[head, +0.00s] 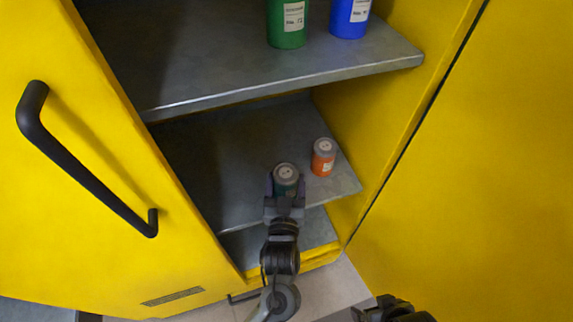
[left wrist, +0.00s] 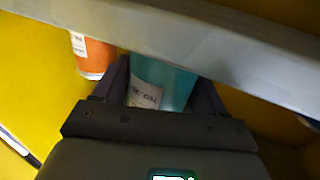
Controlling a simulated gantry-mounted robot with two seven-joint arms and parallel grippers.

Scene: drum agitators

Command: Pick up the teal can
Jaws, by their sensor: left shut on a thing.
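The teal can (head: 287,187), with a grey lid, stands upright at the front of the lower shelf (head: 225,190) in the yellow cabinet. My left gripper (head: 285,188) is shut on it, one finger on each side. In the left wrist view the teal can (left wrist: 172,82) with its white label sits between the fingers of my left gripper (left wrist: 162,88). Whether its base touches the shelf is hidden by the gripper. A dark part at the bottom edge of the head view looks like my right arm; its fingers cannot be made out.
An orange can (head: 323,158) stands just right of the teal can, close to the gripper; it also shows in the left wrist view (left wrist: 92,55). The upper shelf (head: 350,65) overhangs, with a green bottle (head: 287,25) and a blue bottle (head: 349,18). Yellow doors flank the opening.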

